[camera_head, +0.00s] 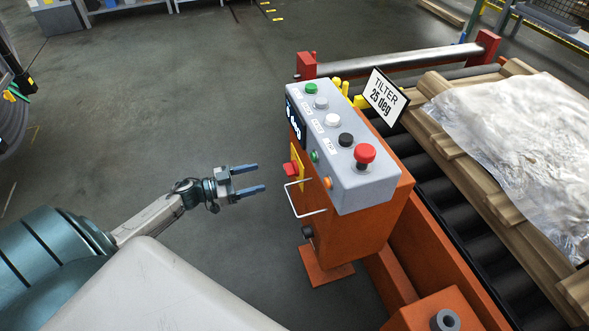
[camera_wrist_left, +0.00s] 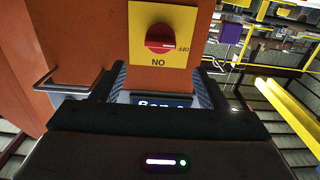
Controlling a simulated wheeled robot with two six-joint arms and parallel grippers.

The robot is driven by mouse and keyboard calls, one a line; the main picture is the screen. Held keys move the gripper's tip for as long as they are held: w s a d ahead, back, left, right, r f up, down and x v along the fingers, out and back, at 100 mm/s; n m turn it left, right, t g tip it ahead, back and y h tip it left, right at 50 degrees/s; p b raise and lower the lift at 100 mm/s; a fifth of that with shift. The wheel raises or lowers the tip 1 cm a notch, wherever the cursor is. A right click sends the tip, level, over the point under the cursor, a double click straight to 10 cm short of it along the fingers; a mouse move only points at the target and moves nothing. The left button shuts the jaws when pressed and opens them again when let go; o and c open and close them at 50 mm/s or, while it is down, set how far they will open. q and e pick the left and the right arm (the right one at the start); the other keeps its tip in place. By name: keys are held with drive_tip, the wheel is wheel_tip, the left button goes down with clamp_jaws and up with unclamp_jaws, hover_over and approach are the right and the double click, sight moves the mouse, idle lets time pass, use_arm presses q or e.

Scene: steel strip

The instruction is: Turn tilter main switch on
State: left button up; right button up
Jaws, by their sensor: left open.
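The tilter main switch is a red rotary knob on a yellow plate (camera_head: 297,169), on the left side of the orange control pedestal. In the left wrist view the red knob (camera_wrist_left: 160,38) faces the camera. The lettering there is upside down. The knob's pale mark points right, toward the OFF label. My left gripper (camera_head: 257,178) is open and empty, a short gap to the left of the switch, with its fingers pointing at it. In the left wrist view its fingers show below the plate, apart from the knob. My right gripper is not in view.
A wire handle (camera_head: 306,212) sticks out from the pedestal just below and right of the switch. The grey button panel (camera_head: 375,189) with a red mushroom button (camera_head: 365,153) is above. A roller conveyor with wrapped boards (camera_head: 520,130) stands right. The floor left is clear.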

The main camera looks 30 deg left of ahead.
sight(291, 170)
use_arm(q)
drive_tip(key=x, duration=0.9)
drive_tip(key=shift+w+d, duration=0.2)
drive_tip(key=shift+w, duration=0.1)
drive_tip(key=c, duration=1)
